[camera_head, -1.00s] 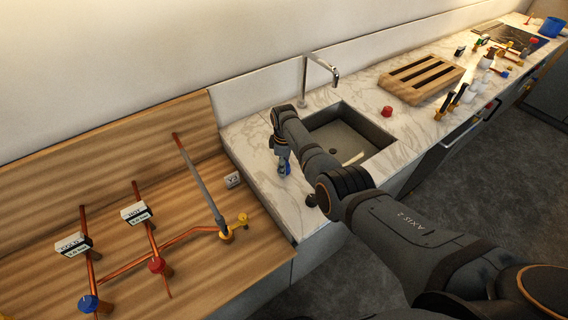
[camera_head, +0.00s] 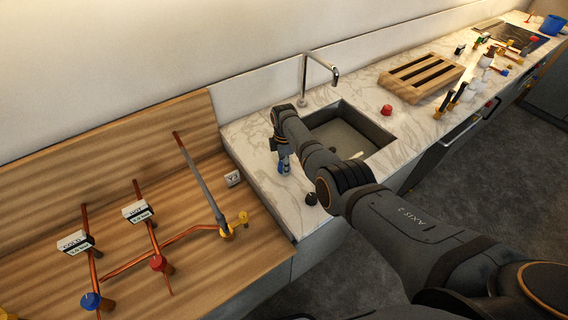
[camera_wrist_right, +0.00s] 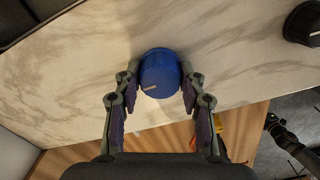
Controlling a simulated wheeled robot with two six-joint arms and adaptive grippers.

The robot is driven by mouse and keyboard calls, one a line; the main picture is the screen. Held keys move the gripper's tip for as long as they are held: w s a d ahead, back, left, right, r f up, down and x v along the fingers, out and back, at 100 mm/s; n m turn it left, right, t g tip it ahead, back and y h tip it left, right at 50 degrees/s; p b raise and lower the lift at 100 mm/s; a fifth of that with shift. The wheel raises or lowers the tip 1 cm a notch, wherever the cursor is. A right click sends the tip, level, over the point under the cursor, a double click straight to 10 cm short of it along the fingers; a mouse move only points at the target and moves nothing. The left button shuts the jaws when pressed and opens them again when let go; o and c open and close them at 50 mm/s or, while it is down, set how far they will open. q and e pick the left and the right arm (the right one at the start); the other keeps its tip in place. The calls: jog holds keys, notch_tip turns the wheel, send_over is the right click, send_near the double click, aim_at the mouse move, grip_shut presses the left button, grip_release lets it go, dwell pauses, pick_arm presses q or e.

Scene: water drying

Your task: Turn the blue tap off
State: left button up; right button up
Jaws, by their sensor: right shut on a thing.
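A round blue knob (camera_wrist_right: 158,72) with a pale pointer mark sits over the marble counter in the right wrist view. My right gripper (camera_wrist_right: 160,76) is shut on it, with a finger on each side. In the head view, the knob (camera_head: 284,166) shows small at the counter's left end, below the gripper, which is partly hidden by its own arm. A separate blue tap handle (camera_head: 91,300) sits on the copper pipe marked COLD, low on the wooden board, with no gripper at it. My left gripper is not in view.
A black knob (camera_head: 310,198) stands on the counter near the blue one. The sink (camera_head: 345,130) and its faucet (camera_head: 318,66) lie beyond my right arm.

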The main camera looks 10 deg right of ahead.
jog(key=o, duration=1.1)
jog(key=shift+o, duration=0.2)
notch_tip(320, 180, up, 12)
